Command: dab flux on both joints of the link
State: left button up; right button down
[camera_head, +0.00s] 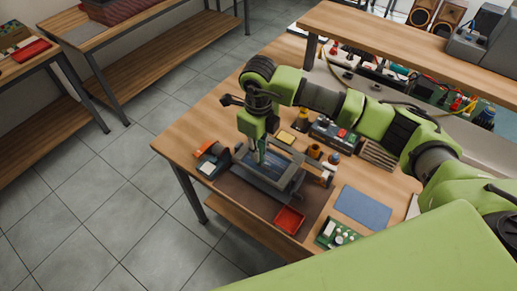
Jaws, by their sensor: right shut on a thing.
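My right gripper (260,137) reaches in from the right and points down over a grey frame-like holder (296,184) on the workbench. It is shut on a slim teal-green thing, perhaps a flux pen (263,151), whose lower end is over the holder; I cannot tell whether it touches anything. A bluish flat piece (274,163) lies in the holder. The link and its two joints are too small or too hidden to make out. My left gripper is not in view.
An orange and black device (212,156) stands left of the holder. In front are a red tray (289,220) and a green circuit board (336,235). A blue mat (362,207) lies right. Small brown bottles (302,118) and a dark bench unit (332,133) stand behind.

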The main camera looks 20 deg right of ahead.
aim_at(259, 145)
jog(key=shift+f+b, duration=0.2)
jog(key=shift+b, duration=0.2)
dwell(1.4)
jog(key=shift+r+p, duration=1.1)
jog(key=shift+r, duration=1.2)
